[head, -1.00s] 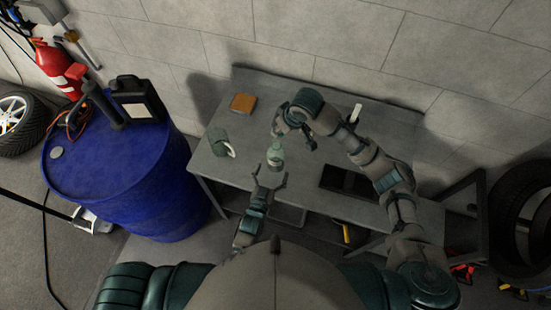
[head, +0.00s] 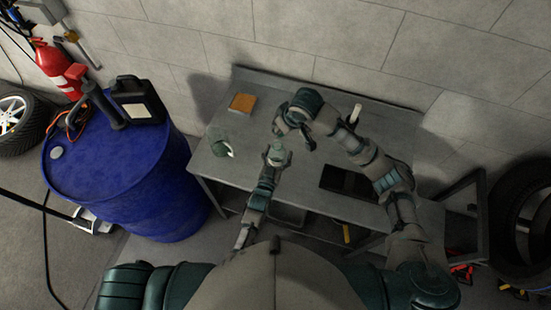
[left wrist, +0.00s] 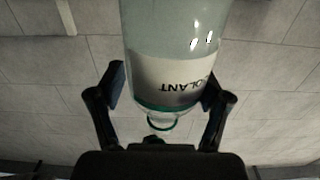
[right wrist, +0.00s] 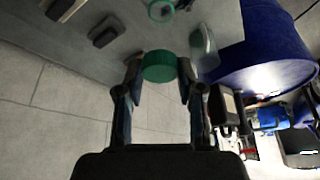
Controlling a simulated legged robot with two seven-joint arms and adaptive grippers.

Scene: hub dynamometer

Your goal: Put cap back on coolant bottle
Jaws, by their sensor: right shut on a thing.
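The coolant bottle (head: 276,153), pale and translucent with a white label, stands upright on the grey workbench (head: 318,205). In the left wrist view the bottle (left wrist: 175,70) is between the fingers of my left gripper (left wrist: 163,88). These fingers are open around it, with a narrow gap at the left finger. My right gripper (right wrist: 160,70) is shut on the green cap (right wrist: 159,66), held at its fingertips. In the right wrist view the uncapped bottle mouth (right wrist: 160,10) shows at the top edge, apart from the cap. The cap is hidden in the head view.
A translucent jug (head: 217,141) with a white handle stands left of the bottle. An orange-brown box (head: 242,103) lies behind it. A dark flat tray or tablet (head: 345,181) lies to the right. A blue drum (head: 120,185) stands left of the bench. A wall backs the bench.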

